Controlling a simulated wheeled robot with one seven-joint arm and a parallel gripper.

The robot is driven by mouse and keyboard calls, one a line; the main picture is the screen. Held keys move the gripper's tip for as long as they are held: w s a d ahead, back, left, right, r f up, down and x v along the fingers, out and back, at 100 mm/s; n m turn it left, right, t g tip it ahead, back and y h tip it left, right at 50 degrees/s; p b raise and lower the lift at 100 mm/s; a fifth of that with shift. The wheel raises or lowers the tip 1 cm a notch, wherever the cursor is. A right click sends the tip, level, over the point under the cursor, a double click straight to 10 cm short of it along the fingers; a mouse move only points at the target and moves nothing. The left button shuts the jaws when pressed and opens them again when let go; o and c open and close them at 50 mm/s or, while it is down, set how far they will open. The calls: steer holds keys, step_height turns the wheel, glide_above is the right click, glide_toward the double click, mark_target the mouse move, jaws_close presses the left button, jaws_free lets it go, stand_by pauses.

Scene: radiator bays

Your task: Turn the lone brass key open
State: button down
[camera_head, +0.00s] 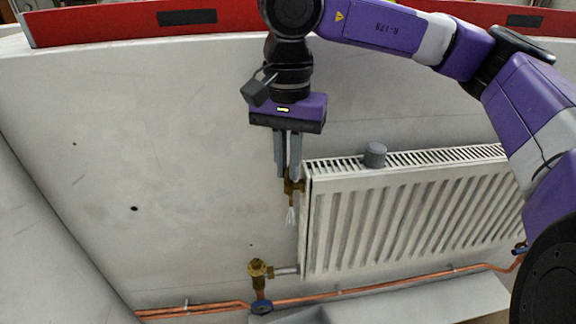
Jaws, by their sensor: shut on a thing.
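My gripper (288,178) points down at the upper left corner of the white radiator (405,215). Its two grey fingers are shut on the small brass key (292,187) there. The fingers hide much of the key, so its turn angle cannot be told. A thin white streak, perhaps water, shows just below the key.
A brass valve (258,269) joins the radiator's lower left side, with a blue ring (261,307) below it. Copper pipes (375,287) run along the bottom. A grey cylinder (375,154) stands on the radiator's top.

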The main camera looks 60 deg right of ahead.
mark_target(288, 169)
steer(key=c, duration=1.6)
jaws_free()
steer(key=shift+r, duration=0.1)
step_height(288, 169, up, 8)
steer(key=shift+f+b, duration=0.15)
steer(key=shift+b, duration=0.25)
